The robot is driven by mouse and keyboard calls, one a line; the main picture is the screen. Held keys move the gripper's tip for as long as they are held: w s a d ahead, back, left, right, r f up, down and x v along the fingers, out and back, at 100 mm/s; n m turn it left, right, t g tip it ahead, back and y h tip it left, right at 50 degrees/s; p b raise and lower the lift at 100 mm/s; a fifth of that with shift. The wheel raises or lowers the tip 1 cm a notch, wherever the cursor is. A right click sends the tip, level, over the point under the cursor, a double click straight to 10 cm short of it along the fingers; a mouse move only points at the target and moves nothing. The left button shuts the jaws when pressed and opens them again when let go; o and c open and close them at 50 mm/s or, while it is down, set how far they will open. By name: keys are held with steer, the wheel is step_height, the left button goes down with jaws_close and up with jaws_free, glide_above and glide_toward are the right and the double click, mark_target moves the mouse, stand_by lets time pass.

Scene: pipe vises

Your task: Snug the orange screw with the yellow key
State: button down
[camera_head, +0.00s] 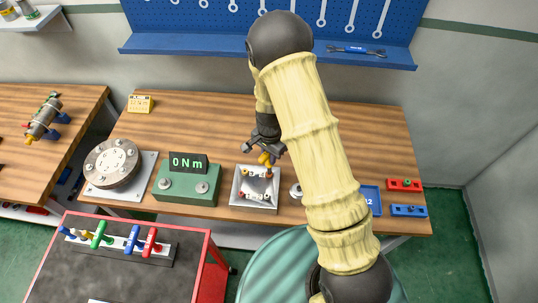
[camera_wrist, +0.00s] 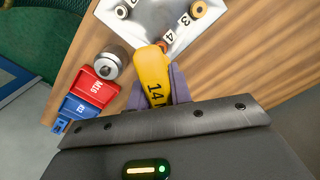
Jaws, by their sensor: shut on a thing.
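My gripper (camera_head: 266,152) is shut on the yellow key (camera_head: 265,159), above the far edge of a pale square plate (camera_head: 240,203). In the wrist view the yellow key (camera_wrist: 153,72), marked 14, stands between the fingers (camera_wrist: 160,95), its far end over the plate's near corner. Several small screws sit on the plate, beside number labels. A brownish post (camera_head: 268,174) stands just below the key in the head view. I cannot tell whether the key touches any screw.
A green box (camera_head: 187,197) with a display reading 0 Nm and a round bolted flange (camera_head: 112,162) stand left of the plate. A grey cylinder (camera_wrist: 111,62) is close beside it. Red (camera_head: 405,186) and blue (camera_head: 409,210) blocks lie right.

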steer(key=shift+s+f, duration=0.1)
steer(key=shift+n, duration=0.6)
steer(key=shift+r+p, duration=0.45)
steer(key=shift+r, duration=0.2)
steer(key=shift+r+p, duration=1.4)
steer(key=shift+r, duration=0.55)
